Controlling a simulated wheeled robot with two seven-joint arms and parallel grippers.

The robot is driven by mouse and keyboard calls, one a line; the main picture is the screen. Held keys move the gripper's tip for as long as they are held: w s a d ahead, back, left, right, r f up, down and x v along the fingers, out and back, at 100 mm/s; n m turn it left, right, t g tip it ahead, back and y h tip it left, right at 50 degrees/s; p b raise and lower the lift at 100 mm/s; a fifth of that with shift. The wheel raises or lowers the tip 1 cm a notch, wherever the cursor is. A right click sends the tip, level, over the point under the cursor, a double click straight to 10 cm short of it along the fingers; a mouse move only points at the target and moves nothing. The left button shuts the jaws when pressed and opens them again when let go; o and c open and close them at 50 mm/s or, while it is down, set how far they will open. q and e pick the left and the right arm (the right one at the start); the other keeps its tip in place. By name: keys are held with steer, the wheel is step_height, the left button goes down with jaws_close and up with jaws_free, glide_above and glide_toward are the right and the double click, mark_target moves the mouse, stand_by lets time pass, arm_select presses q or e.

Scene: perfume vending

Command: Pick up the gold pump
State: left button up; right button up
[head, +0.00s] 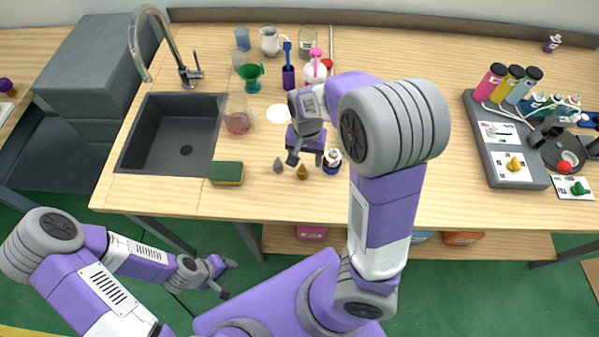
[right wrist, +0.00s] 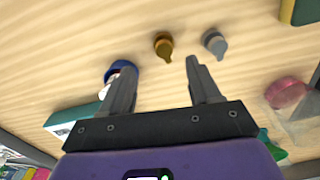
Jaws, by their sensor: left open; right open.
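The gold pump (head: 303,171) stands on the wooden counter near its front edge. In the right wrist view the gold pump (right wrist: 163,45) lies just ahead of the fingertips, between their lines. My right gripper (head: 305,158) is open and empty above the counter, close behind the gold pump; it also shows in the right wrist view (right wrist: 161,66). A grey pump (head: 278,165) stands just left of the gold one and also shows in the right wrist view (right wrist: 214,43). My left gripper (head: 228,279) is open and empty, below the counter's front edge.
A blue-based bottle (head: 332,168) stands close right of the gold pump. A sponge (head: 227,173) and a sink (head: 172,135) are to the left. A glass beaker (head: 239,123) stands behind. A grey tray (head: 506,172) is at the right. The counter front is clear between.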

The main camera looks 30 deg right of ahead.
mark_target(302, 170)
steer(key=shift+s+f+b, duration=0.15)
steer(key=shift+f+b, duration=0.2)
steer(key=shift+f, duration=0.55)
steer(key=f+b, duration=0.1)
steer(key=f, duration=0.1)
steer(key=a+f+b, duration=0.1)
steer(key=f, duration=0.2)
steer(key=shift+b, duration=0.4)
steer(key=shift+r, duration=0.1)
steer(key=shift+c, duration=0.7)
steer(key=c, duration=1)
